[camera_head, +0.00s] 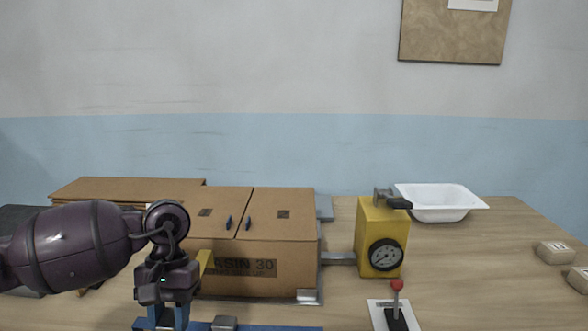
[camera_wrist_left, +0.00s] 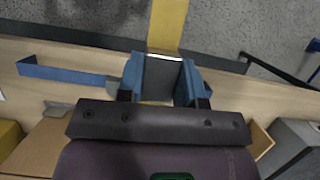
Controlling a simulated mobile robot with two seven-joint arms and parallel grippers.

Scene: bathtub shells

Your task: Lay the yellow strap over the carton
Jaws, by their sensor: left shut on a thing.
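The brown carton (camera_head: 258,243) sits on the table in the middle of the head view, with two top flaps and dark printing on its front. My left gripper (camera_head: 168,318) is in front of the carton's left part, near the table's front edge, its blue fingers pointing down. In the left wrist view, my left gripper (camera_wrist_left: 160,85) is shut on the yellow strap (camera_wrist_left: 168,25), which runs away from the fingers over the floor beyond the table edge. A small yellow piece (camera_head: 204,261) shows beside the gripper against the carton's front; the rest is hidden. My right gripper is not in view.
A yellow box with a round gauge (camera_head: 380,235) stands right of the carton, joined by a grey bar. A red-knobbed lever (camera_head: 396,300) is in front. A white tub shell (camera_head: 440,202) stands behind, and small boxes (camera_head: 555,252) lie at right. A blue bar (camera_head: 270,328) lies along the front.

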